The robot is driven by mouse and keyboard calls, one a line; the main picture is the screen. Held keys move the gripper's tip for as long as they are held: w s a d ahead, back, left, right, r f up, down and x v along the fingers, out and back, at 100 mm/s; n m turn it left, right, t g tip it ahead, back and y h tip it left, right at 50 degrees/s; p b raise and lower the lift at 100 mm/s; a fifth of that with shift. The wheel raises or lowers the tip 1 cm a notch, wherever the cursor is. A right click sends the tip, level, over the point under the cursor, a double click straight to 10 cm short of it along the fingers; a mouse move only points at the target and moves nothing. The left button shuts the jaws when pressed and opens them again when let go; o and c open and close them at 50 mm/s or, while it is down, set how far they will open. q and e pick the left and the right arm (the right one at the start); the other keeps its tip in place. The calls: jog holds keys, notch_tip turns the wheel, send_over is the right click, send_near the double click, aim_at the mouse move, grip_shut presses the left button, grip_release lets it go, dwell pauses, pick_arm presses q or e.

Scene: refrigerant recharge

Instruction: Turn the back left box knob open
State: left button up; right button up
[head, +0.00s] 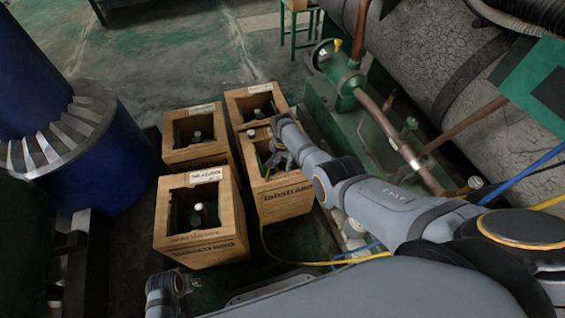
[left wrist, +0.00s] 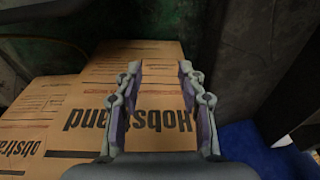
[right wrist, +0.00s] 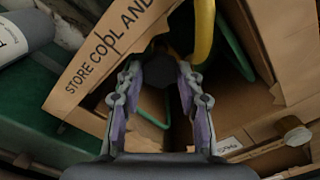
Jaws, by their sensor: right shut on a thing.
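The back left box (head: 170,154) is an open cardboard box. My right gripper (head: 272,163) reaches into the opening of the front right box (head: 288,198). In the right wrist view its fingers (right wrist: 158,88) are closed about a dark knob (right wrist: 158,70) under a yellow hose (right wrist: 204,30). My left gripper (head: 188,284) is low, in front of the front left box. In the left wrist view its fingers (left wrist: 160,88) are apart and empty, facing printed cardboard (left wrist: 160,62).
The front left box (head: 205,248) and back right box (head: 235,110) also hold bottles. A yellow hose (head: 285,260) runs along the floor. Green piping (head: 345,80) stands at the right, and a blue cylinder (head: 105,150) stands at the left.

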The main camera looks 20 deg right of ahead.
jog(key=n, duration=0.4)
jog(key=shift+n, duration=0.3)
jog(key=n, duration=0.3)
jog(key=shift+n, duration=0.4)
jog(key=shift+n+p, duration=0.3)
jog(key=shift+n, duration=0.8)
pick_arm(q)
jog(key=shift+s+a+f, duration=0.2)
jog(key=shift+s+f, duration=0.05)
jog(key=shift+f, duration=0.3)
jog(key=shift+s+a+f, duration=0.15)
jog(key=shift+s+f, duration=0.05)
jog(key=shift+f, duration=0.35)
pick_arm(e)
jog(key=shift+a+n, duration=0.1)
jog(key=shift+n, duration=1)
jog(key=o, duration=0.9)
pick_arm(q)
jog(key=shift+w+r, duration=0.1)
